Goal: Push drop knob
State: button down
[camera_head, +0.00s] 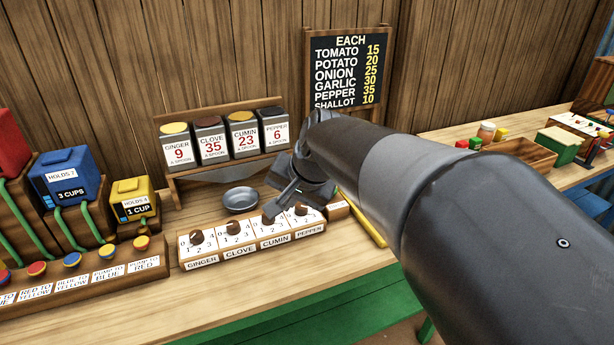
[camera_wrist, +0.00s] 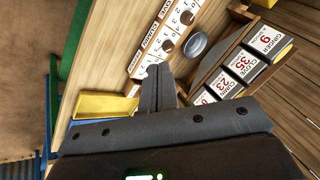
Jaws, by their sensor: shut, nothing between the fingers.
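No knob labelled "drop" can be read in either view. A small wooden block (camera_head: 338,211) sits at the right end of a white dial panel (camera_head: 252,251); its top is partly hidden by my arm, so I cannot tell if it carries the drop knob. The panel has brown knobs labelled ginger (camera_head: 196,236), clove (camera_head: 233,228), cumin (camera_wrist: 167,45) and pepper (camera_head: 301,209). My gripper (camera_head: 270,213) is shut and empty, pointing down over the cumin and pepper end. In the wrist view its fingertips (camera_wrist: 158,68) cover the pepper knob; contact cannot be told.
A grey metal bowl (camera_head: 240,201) stands behind the panel, before a rack of spice tins (camera_head: 211,143). A row of coloured pump buttons (camera_head: 72,259) is at left. A yellow strip (camera_head: 370,231) lies at right. The front counter is clear.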

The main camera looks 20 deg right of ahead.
jog(key=w+d+f+m+t, duration=0.1)
jog(key=w+d+m, duration=0.3)
jog(key=w, duration=0.3)
jog(key=w+d+f+m, duration=0.1)
jog(key=w+d+m, duration=0.35)
jog(key=w, duration=0.25)
jog(key=w+d+f+m+t, duration=0.1)
jog(key=w+d+f+m, duration=0.2)
jog(key=d, duration=0.4)
jog(key=w+d+f+m+t, duration=0.1)
jog(key=w+d+f+m, duration=0.3)
jog(key=w+d, duration=0.4)
jog(key=shift+m, duration=0.75)
jog(key=shift+f, duration=0.1)
jog(key=shift+f, duration=4.4)
jog(key=shift+f, duration=0.15)
jog(key=shift+f, duration=0.25)
